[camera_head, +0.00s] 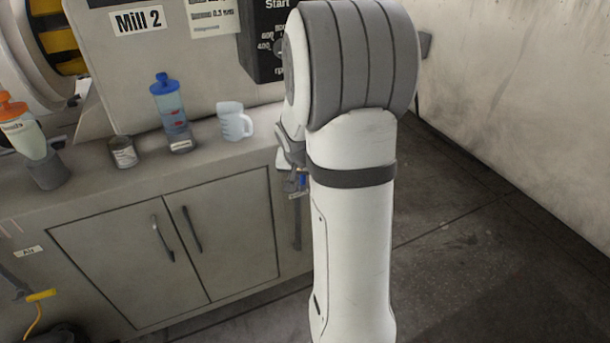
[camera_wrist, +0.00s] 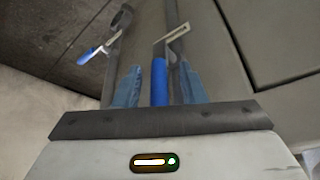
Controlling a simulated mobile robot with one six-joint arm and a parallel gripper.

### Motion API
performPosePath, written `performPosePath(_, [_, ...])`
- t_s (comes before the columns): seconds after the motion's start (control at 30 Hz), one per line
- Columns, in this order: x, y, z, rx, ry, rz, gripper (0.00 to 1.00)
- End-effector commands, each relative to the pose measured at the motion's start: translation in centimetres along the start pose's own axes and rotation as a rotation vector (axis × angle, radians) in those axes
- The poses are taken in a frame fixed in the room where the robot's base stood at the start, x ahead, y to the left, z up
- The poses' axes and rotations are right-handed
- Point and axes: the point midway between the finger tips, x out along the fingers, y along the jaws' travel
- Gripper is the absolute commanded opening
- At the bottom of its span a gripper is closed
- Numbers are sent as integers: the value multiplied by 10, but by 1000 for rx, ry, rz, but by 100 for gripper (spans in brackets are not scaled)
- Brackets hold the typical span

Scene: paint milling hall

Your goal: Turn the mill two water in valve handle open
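In the wrist view a blue valve handle (camera_wrist: 159,82) on a pipe lies between the two bluish fingers of my gripper (camera_wrist: 160,76). The fingers are apart, with a gap on each side of the handle, so my gripper looks open around it. A pale tag (camera_wrist: 172,39) sits at that valve; its text is unreadable. A second blue handle (camera_wrist: 88,56) is on another pipe to the left, turned sideways. In the head view a small blue handle (camera_head: 302,181) shows at the end of the cabinet, partly behind my arm, which hides most of my gripper.
The Mill 2 cabinet (camera_head: 170,250) has two closed doors. On its counter stand a blue-capped bottle (camera_head: 170,108), a measuring jug (camera_head: 234,122), a can (camera_head: 122,152) and an orange-capped bottle (camera_head: 24,130). A yellow handle (camera_head: 41,295) is at lower left. Floor (camera_head: 480,235) at right is clear.

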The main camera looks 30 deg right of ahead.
Motion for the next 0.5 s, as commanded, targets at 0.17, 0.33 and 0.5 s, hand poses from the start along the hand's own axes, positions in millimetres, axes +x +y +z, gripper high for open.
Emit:
performPosePath(0.17, [-1, 1, -1, 1, 3, 0, 37])
performPosePath(0.33, [-16, 0, -3, 1, 6, -1, 37])
performPosePath(0.5, [-47, 0, -2, 1, 5, -1, 37])
